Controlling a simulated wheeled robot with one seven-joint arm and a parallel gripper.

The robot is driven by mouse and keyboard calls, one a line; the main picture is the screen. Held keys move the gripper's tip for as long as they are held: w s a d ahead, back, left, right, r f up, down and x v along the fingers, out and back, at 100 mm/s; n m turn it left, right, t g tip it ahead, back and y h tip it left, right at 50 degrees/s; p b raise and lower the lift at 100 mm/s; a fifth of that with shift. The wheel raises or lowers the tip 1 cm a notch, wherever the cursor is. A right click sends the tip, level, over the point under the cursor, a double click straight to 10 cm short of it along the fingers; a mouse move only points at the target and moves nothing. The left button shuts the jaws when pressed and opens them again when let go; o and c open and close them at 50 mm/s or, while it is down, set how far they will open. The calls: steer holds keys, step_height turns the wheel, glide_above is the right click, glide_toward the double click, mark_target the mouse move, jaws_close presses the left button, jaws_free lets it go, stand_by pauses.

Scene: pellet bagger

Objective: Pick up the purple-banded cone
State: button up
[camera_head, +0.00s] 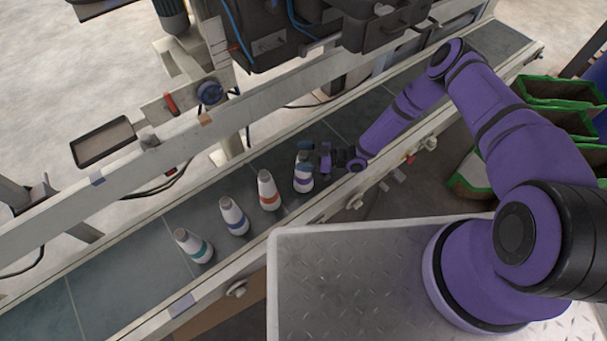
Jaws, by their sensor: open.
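The purple-banded cone (303,182) stands upright on the dark conveyor belt, the rightmost in a row of cones. It is white with a purple band and a grey tip. My gripper (307,158) is open at this cone's upper part, coming in from the right. The fingers overlap the top of the cone in the picture and hide some of it. I cannot tell whether they touch it.
Cones with orange (269,190), blue (234,216) and teal (194,246) bands stand to the left on the belt (110,268). Rails edge the belt on both sides. Machinery (262,38) hangs above the far rail.

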jaws_close()
steer(key=shift+r, duration=0.15)
